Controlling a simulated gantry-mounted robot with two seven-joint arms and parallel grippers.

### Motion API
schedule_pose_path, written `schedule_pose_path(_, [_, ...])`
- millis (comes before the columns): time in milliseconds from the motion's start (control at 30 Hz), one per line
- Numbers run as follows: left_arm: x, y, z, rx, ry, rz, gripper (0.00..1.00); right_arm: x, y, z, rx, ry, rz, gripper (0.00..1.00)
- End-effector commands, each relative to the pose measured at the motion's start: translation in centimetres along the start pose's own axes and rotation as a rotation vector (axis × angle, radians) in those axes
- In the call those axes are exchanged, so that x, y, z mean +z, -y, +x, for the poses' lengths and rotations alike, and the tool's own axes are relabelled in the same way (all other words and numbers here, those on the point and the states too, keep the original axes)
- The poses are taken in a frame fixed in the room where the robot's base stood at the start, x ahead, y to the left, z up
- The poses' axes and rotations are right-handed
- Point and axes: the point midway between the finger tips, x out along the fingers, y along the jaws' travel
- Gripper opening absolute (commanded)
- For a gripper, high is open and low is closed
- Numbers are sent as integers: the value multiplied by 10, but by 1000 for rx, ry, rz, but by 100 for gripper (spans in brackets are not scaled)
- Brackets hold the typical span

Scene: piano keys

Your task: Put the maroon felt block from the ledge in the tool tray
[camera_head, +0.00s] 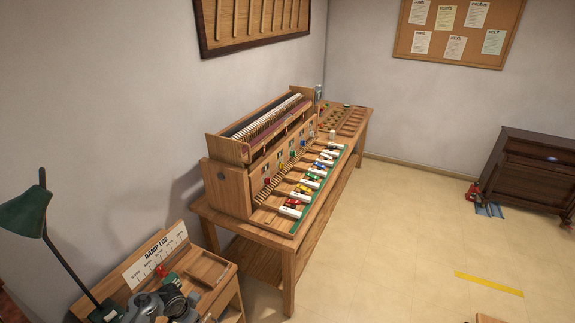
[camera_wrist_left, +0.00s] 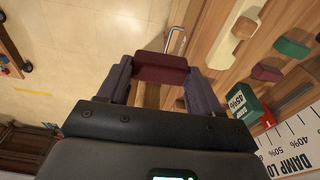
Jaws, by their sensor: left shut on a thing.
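The maroon felt block (camera_wrist_left: 161,67) is held between the two fingers of my left gripper (camera_wrist_left: 160,74) in the left wrist view. The fingers touch its two ends. In the head view my left gripper (camera_head: 176,302) is at the bottom left, over the front of the small wooden desk; I cannot make out the block there. A shallow wooden tray (camera_head: 208,269), which looks like the tool tray, lies on that desk, to the right of and beyond the gripper. My right gripper is not in view.
The damp log board (camera_head: 157,257) stands at the desk's back. A green lamp (camera_head: 25,212) is at left. The keyboard bench (camera_head: 290,262) stands beyond.

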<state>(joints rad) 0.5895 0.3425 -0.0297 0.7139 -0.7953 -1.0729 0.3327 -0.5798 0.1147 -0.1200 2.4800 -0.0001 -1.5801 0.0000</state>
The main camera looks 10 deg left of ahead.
Motion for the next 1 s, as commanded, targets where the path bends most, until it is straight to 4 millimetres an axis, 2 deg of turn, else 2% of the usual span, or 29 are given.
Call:
schedule_pose_path(200, [-21, -42, -1, -34, -1, -274, 32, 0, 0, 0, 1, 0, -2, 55])
schedule_pose_path(400, [-31, -81, -10, -65, -1, -525, 32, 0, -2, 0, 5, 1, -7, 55])
schedule_pose_path(800, [-33, -150, -40, -120, -1, -991, 32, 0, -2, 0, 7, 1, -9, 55])
schedule_pose_path(1000, [-29, -171, -55, -142, -1, -1166, 32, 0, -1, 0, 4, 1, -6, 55])
